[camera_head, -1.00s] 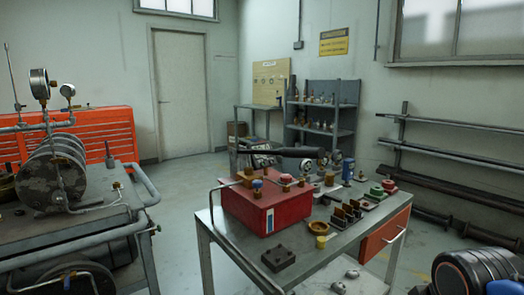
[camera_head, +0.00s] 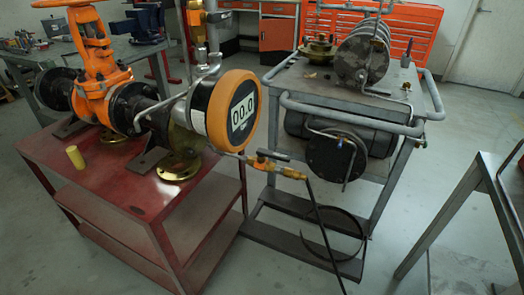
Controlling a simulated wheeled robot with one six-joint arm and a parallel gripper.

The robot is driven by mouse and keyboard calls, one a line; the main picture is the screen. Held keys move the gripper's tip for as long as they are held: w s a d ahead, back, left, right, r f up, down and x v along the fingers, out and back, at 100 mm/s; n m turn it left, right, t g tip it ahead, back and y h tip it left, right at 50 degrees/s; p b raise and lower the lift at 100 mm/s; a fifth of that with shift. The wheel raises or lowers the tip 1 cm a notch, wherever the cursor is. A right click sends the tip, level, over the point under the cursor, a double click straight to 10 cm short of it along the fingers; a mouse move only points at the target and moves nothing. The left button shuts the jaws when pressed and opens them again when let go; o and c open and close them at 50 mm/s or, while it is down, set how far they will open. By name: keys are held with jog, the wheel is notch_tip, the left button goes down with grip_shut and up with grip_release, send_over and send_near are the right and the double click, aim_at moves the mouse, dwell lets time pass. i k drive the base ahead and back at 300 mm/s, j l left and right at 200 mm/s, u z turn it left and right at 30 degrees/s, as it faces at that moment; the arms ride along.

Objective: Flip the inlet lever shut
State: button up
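A small brass valve (camera_head: 266,167) sits on a thin line to the right of the large gauge, beyond the red table's edge. A short dark lever (camera_head: 272,154) lies along its top, roughly in line with the pipe; I take it for the inlet lever, but no label shows. A black hose (camera_head: 322,228) hangs from the valve's right end. The orange gate valve (camera_head: 97,92) with its handwheel stands on the red table. The orange-rimmed gauge (camera_head: 233,110) reads 00.0. My gripper is not in view.
The red table (camera_head: 110,180) holds a small yellow cylinder (camera_head: 75,157). A grey cart (camera_head: 425,95) with tanks stands close behind the hose. A metal table edge (camera_head: 455,215) is at right. Floor between cart and that table is clear.

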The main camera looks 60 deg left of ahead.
aim_at(261, 152)
jog(key=u, duration=1.95)
